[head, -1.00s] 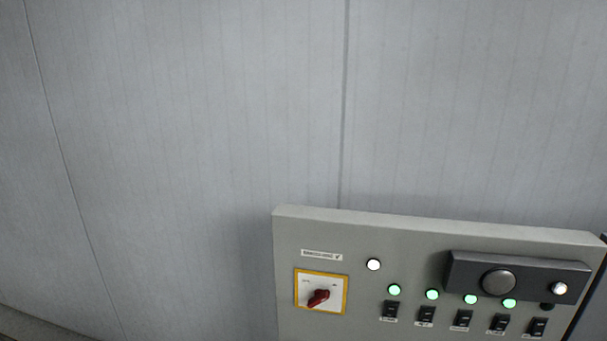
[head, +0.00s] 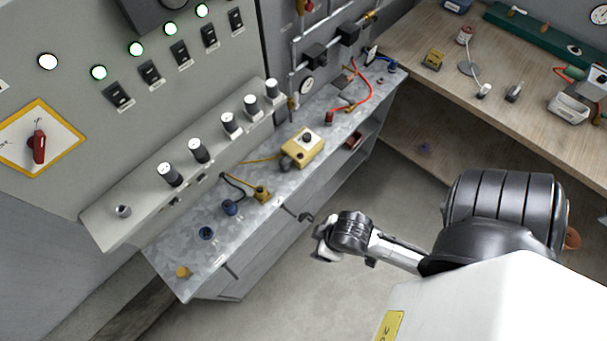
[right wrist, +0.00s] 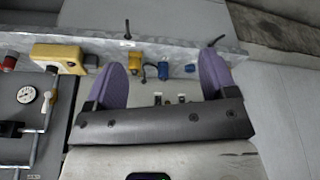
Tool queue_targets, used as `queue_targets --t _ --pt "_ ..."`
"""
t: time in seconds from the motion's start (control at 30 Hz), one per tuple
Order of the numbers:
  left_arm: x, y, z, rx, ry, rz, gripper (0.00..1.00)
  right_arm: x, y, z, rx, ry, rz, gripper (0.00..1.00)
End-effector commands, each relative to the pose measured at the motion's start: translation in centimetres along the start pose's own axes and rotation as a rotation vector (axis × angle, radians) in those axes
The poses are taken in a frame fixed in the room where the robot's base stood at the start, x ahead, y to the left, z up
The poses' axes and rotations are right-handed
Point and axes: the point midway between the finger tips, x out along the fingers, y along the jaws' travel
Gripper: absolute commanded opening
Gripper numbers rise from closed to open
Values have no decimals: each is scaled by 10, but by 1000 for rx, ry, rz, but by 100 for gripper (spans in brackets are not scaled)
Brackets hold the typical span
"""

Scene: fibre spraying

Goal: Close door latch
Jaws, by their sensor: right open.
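My right gripper (head: 325,243) hangs over the floor in the head view, just right of the metal shelf's front edge. In the right wrist view its two purple finger pads (right wrist: 162,75) are spread wide with nothing between them. Two thin dark handles stick out from the shelf front, one near the gripper (head: 304,216) and one farther left (head: 231,271). They also seem to show beyond the fingers in the right wrist view (right wrist: 127,30). I cannot tell whether either is the door latch. My left gripper is not in view.
The grey control panel (head: 85,25) with lit buttons and a red switch (head: 38,147) is at left. The metal shelf (head: 270,195) carries a yellow box (head: 302,147) and fittings. A wooden workbench (head: 480,60) stands at upper right. Open floor (head: 300,290) lies below my right gripper.

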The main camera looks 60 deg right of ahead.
Motion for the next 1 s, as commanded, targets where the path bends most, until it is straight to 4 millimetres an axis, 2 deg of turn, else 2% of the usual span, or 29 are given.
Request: queue_targets --t 0.03,0.1,0.47,0.77,1.0 --pt "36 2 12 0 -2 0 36 36 -2 12 3 -3 -2 83" --pt "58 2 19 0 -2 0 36 58 -2 21 9 -7 -2 89" --pt "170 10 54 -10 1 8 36 178 4 67 54 -42 15 89" --pt "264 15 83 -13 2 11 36 291 16 118 107 -120 41 89" --pt "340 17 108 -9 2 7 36 389 30 165 159 -190 71 89"
